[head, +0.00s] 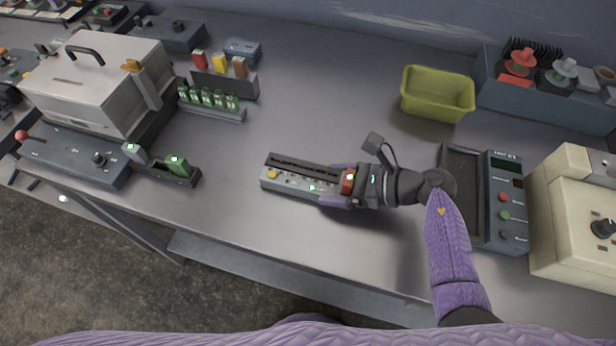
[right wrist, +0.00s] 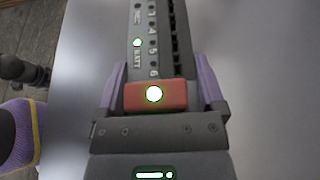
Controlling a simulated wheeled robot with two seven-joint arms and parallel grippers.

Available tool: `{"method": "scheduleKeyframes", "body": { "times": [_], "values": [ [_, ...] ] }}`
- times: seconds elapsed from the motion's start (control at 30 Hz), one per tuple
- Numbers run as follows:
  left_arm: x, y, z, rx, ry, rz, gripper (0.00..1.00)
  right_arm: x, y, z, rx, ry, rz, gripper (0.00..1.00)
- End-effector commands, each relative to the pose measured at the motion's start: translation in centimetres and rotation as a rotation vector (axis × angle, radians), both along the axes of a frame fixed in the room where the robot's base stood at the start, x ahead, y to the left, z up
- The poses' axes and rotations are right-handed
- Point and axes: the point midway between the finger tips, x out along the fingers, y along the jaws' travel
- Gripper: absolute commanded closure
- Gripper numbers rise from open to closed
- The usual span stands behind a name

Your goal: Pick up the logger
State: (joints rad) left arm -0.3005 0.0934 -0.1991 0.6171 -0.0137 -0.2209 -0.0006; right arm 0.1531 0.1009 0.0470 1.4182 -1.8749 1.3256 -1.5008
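The logger (head: 297,180) is a long grey device lying on the bench, with a dark slotted strip, a yellow button, small green lights and a red block on its right end. In the right wrist view the logger (right wrist: 153,45) runs away from me, its red block with a lit green spot near the gripper. My right gripper (head: 338,187) reaches from the right, with purple fingers along both long sides of the logger. In the right wrist view the fingers (right wrist: 160,82) flank it closely; whether they press on it is unclear. My left gripper is not visible.
A grey meter with a tray (head: 463,185) and a cream box (head: 575,220) stand right. A yellow-green bin (head: 437,94) is behind. A metal case (head: 95,85), a green-module rack (head: 210,105) and a switch box (head: 75,155) stand left. Bench space around the logger is clear.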

Motion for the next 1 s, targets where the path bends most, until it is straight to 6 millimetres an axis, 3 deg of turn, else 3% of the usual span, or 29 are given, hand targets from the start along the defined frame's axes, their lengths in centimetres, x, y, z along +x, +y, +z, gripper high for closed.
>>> {"method": "scheduleKeyframes", "body": {
  "times": [0.03, 0.07, 0.33, 0.57, 0.9, 1.0],
  "values": [
    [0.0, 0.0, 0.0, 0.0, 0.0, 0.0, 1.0, 0.0, 0.0, 0.0, 0.0, 0.0, 0.0, 0.32],
    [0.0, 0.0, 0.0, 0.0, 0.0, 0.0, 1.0, 0.0, 0.0, 0.0, 0.0, 0.0, 0.0, 0.38],
    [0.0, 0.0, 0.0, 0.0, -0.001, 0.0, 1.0, 0.0, 0.0, 0.0, 0.001, 0.001, 0.0, 0.95],
    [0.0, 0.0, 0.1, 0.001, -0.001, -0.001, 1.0, 0.0, 0.0, 0.4, 0.001, -0.003, 0.0, 0.96],
    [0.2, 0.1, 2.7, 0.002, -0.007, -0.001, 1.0, 0.0, 0.0, 8.4, -0.001, -0.006, 0.003, 0.97],
    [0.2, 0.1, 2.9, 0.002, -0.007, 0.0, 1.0, 0.0, 0.0, 9.7, 0.001, -0.004, 0.002, 0.97]
  ]
}}
